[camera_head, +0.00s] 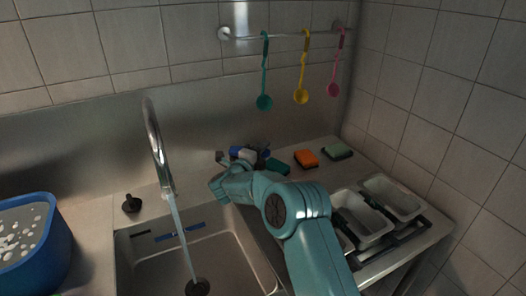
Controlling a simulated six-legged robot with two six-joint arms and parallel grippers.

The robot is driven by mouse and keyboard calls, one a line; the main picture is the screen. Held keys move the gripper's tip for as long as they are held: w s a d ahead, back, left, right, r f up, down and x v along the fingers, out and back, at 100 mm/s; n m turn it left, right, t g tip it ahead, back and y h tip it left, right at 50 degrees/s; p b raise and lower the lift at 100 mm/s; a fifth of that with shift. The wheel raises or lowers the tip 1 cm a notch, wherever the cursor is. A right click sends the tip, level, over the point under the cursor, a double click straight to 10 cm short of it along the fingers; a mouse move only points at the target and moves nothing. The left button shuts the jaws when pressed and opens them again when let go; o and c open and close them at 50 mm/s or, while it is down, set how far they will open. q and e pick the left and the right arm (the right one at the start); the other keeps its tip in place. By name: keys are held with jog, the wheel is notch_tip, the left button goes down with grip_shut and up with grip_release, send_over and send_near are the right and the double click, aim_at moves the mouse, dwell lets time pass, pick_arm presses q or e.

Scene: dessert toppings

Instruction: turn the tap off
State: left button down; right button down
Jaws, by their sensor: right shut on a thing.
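The tap (155,140) is a tall curved chrome spout at the back of the sink. A stream of water (182,238) runs from it into the basin. A black knob (132,203) stands on the counter left of the spout. My right gripper (217,186) is at the sink's back edge, right of the spout, shut on what seems to be a tap knob there. The gripper and wrist mostly hide the held thing. My left gripper is not in view.
The sink basin (140,270) lies below. A blue tub (40,255) stands at the left. An orange sponge (306,158), a green sponge (337,150) and white trays (395,198) are to the right. Coloured ladles (302,95) hang from a wall rail.

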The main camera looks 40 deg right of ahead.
aim_at(265, 156)
jog(key=shift+s+a+f+m+g+b, duration=0.15)
jog(key=shift+a+m+g+b, duration=0.1)
jog(key=shift+m+g, duration=0.15)
jog(key=shift+s+a+f+m+g+b, duration=0.1)
jog(key=shift+s+m+g+b, duration=0.15)
jog(key=shift+g, duration=0.25)
jog(key=shift+s+a+r+m+g+h, duration=0.15)
jog(key=shift+a+m+g+h, duration=0.1)
jog(key=shift+m+g, duration=0.25)
jog(key=shift+s+a+f+m+g+h, duration=0.15)
jog(key=shift+a+m+g, duration=0.1)
jog(key=shift+g, duration=0.45)
jog(key=shift+s+a+r+m+g, duration=0.15)
jog(key=shift+a+m+g, duration=0.1)
jog(key=shift+m+g, duration=0.35)
jog(key=shift+s+a+f+m+g, duration=0.1)
jog(key=shift+s+a+m+g, duration=0.15)
jog(key=shift+g, duration=0.55)
jog(key=shift+s+a+r+m+g, duration=0.1)
jog(key=shift+a+m+g, duration=0.3)
jog(key=shift+g, duration=0.3)
jog(key=c, duration=1)
grip_release()
jog(key=w+a, duration=0.2)
jog(key=a, duration=0.9)
jog(key=shift+a+b, duration=0.35)
jog(key=shift+b, duration=0.05)
